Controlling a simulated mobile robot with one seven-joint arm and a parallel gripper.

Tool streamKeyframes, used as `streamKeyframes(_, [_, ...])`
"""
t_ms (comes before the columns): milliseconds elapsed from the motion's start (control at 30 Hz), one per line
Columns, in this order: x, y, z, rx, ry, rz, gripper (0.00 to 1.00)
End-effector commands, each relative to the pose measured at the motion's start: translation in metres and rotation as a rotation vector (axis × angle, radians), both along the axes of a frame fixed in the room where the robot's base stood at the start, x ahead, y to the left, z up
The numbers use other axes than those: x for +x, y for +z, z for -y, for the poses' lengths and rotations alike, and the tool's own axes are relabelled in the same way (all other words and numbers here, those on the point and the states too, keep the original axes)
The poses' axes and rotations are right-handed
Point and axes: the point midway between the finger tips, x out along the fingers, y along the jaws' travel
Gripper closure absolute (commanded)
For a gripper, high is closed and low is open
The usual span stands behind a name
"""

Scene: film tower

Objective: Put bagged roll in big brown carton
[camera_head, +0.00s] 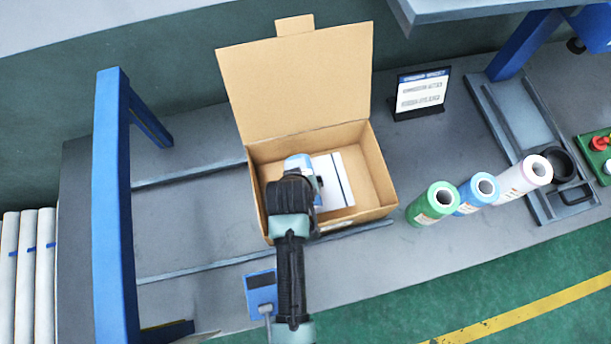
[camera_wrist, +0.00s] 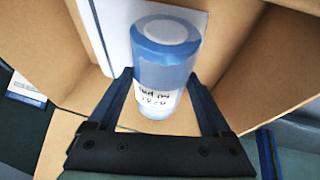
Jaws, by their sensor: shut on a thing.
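The big brown carton (camera_head: 385,185) stands open on the grey bench, its lid raised at the back. My gripper (camera_head: 302,180) reaches down into the carton's opening. In the wrist view my gripper (camera_wrist: 161,82) is shut on the bagged roll (camera_wrist: 163,50), a blue and white roll with dark print on its label. In the head view the roll (camera_head: 298,162) shows only partly, the gripper hiding the rest. The carton's walls also show around it in the wrist view (camera_wrist: 285,60). I cannot tell whether the roll touches the carton's floor.
A white flat item with a dark stripe (camera_head: 336,180) lies in the carton beside the roll. Green (camera_head: 432,205), blue (camera_head: 477,195) and white (camera_head: 522,178) rolls stand to the right. A small sign (camera_head: 420,93) stands behind. A blue post (camera_head: 110,200) rises at the left.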

Motion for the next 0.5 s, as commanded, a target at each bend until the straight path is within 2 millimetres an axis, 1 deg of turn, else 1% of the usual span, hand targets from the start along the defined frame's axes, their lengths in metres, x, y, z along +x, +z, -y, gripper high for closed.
streamKeyframes(167, [0.001, -0.013, 0.000, -0.001, 0.000, 0.001, 1.00])
streamKeyframes(300, [0.001, -0.033, 0.000, 0.000, 0.000, 0.000, 1.00])
streamKeyframes(400, [0.001, -0.044, 0.000, 0.000, -0.001, 0.002, 1.00])
streamKeyframes(500, [0.001, -0.049, 0.000, 0.001, 0.000, 0.004, 1.00])
